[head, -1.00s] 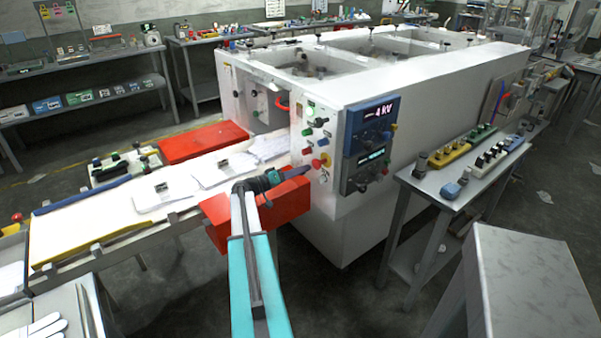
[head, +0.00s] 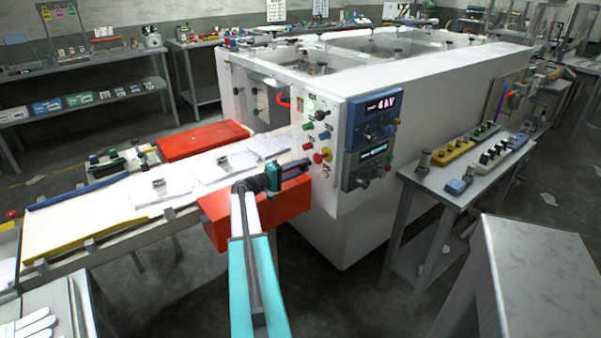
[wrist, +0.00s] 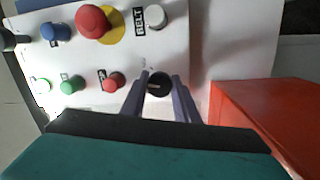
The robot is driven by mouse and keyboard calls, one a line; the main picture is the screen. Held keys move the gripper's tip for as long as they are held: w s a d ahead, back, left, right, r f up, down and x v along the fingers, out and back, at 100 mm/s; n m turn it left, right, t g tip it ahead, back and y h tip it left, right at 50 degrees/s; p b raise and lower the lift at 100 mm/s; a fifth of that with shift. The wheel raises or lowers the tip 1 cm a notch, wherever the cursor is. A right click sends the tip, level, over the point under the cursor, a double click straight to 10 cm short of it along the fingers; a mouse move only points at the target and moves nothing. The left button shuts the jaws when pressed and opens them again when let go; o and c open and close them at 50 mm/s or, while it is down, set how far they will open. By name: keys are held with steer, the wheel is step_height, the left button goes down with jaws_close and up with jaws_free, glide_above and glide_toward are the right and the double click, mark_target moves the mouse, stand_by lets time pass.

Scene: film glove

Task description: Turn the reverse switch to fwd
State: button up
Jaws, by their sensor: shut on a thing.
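A round black knob (wrist: 157,85) on the white control panel (wrist: 195,50) sits between the two grey-purple fingers of my gripper (wrist: 158,92) in the wrist view. The fingers are shut on the knob's sides. No label for this knob is readable, so its pointing and any fwd mark cannot be told. In the head view my gripper (head: 308,165) reaches the lower left part of the machine's panel (head: 326,105). The gripped knob is hidden or too small to make out there.
Near the knob are a red button (wrist: 113,81), a green button (wrist: 72,84), a white button (wrist: 155,16) labelled BELT, a blue button (wrist: 55,32) and a red mushroom button (wrist: 93,21) on yellow. A red block (wrist: 265,115) stands close on the right.

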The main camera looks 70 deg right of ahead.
steer(key=n+h+b, duration=0.1)
steer(key=n, duration=0.4)
steer(key=shift+n+t, duration=0.3)
steer(key=shift+n, duration=0.1)
steer(key=n, duration=0.3)
steer(key=n+t, duration=0.1)
steer(key=n, duration=0.3)
steer(key=shift+w+d+r+h+p, duration=0.1)
steer(key=shift+r+h+p, duration=0.05)
steer(key=shift+h+p, duration=0.25)
steer(key=o, duration=1.1)
steer(key=shift+c, duration=0.2)
steer(key=shift+f, duration=0.2)
